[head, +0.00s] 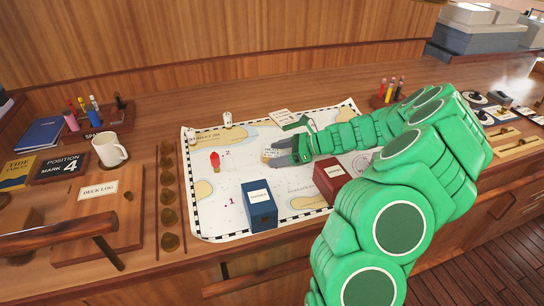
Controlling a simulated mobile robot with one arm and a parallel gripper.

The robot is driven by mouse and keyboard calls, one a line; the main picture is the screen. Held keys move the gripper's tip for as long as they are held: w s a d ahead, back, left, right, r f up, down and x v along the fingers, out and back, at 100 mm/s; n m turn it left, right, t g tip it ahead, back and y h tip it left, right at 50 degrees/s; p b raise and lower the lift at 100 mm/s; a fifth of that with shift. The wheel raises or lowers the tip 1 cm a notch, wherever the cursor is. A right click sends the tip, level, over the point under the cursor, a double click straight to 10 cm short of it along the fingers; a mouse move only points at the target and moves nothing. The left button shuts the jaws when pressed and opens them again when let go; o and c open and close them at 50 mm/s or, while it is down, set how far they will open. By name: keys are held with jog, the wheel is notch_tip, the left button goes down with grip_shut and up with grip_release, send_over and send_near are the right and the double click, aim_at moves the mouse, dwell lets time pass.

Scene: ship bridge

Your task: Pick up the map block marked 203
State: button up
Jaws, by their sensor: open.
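My gripper (280,150) is open over the middle of the chart (215,224), its fingers pointing left. A small pale labelled piece (271,153) shows at its fingertips; its text is too small to read, and I cannot tell whether it lies between the fingers. A blue block (259,207) with a white label stands on the chart's front part. A dark red block (330,177) with a white label stands to its right, beside my arm. I cannot read 203 on any of them.
A red marker (215,161) and a small white piece (227,119) stand on the chart. A white mug (110,150), a deck log (98,190) and a row of brown knobs (168,200) lie left. Pen holders (386,97) stand behind. The chart's front left is clear.

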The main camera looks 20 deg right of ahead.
jog(key=shift+w+a, duration=0.1)
jog(key=shift+c, duration=0.2)
jog(key=c, duration=1)
jog(key=shift+r, duration=0.1)
